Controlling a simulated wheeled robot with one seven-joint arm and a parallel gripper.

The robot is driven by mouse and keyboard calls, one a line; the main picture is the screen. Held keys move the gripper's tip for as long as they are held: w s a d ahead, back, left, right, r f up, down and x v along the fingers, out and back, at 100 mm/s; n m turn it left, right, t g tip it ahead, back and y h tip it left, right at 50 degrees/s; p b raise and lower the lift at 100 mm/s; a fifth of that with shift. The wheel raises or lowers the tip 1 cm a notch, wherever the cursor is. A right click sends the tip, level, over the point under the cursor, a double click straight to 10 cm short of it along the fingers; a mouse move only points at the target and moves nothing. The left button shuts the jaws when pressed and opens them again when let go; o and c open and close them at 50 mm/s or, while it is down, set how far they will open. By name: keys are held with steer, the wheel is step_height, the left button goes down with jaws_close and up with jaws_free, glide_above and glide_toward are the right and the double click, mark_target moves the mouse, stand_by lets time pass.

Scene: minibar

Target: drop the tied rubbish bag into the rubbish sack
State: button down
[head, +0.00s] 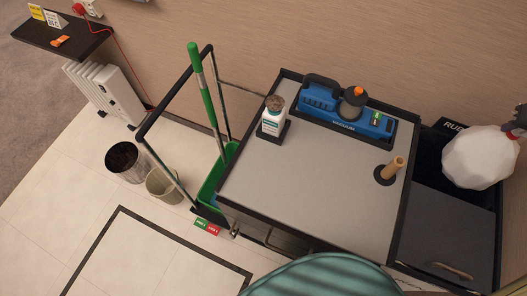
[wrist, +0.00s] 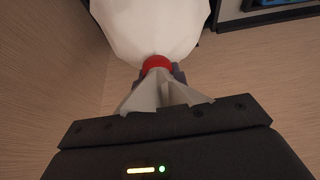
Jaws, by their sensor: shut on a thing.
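The tied rubbish bag (head: 478,158) is a white, rounded bundle at the right of the head view. In the wrist view the bag (wrist: 150,25) fills the top middle, with a red tie (wrist: 158,63) at its neck. My gripper (head: 517,124) is shut on the gathered neck, and the grey gathered end shows near my gripper in the wrist view (wrist: 160,78). The rubbish sack (head: 446,133) is dark, in the cart's right end, partly hidden by the bag. The bag appears over or beside its opening; its height above it is unclear.
The cart's grey top (head: 300,180) holds a blue vacuum (head: 345,105), a white bottle (head: 273,118) and a wooden-handled item (head: 392,170). A dark lid panel (head: 450,235) lies in front of the sack. Two bins (head: 126,162) and a green-handled mop (head: 203,90) stand left.

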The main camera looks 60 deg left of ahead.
steer(key=c, duration=1.2)
jaws_free()
steer(key=shift+o, duration=0.2)
steer(key=shift+r, duration=0.1)
steer(key=b+v, duration=0.3)
steer(key=v, duration=1.4)
steer(key=shift+s+r, duration=0.1)
steer(key=shift+s, duration=0.05)
steer(key=s+d+f+m+h, duration=0.1)
steer(key=s+d+f+m, duration=0.1)
steer(key=s+f, duration=0.5)
steer(key=s+d+f+m, duration=0.2)
steer(key=s+d+f, duration=0.2)
steer(key=s+f, duration=0.3)
steer(key=s+d+f+m+g+h, duration=0.1)
steer(key=s+d+f+m, duration=0.2)
steer(key=s+f, duration=0.4)
steer(key=s+d, duration=0.1)
steer(key=s, duration=0.5)
steer(key=shift+h, duration=0.3)
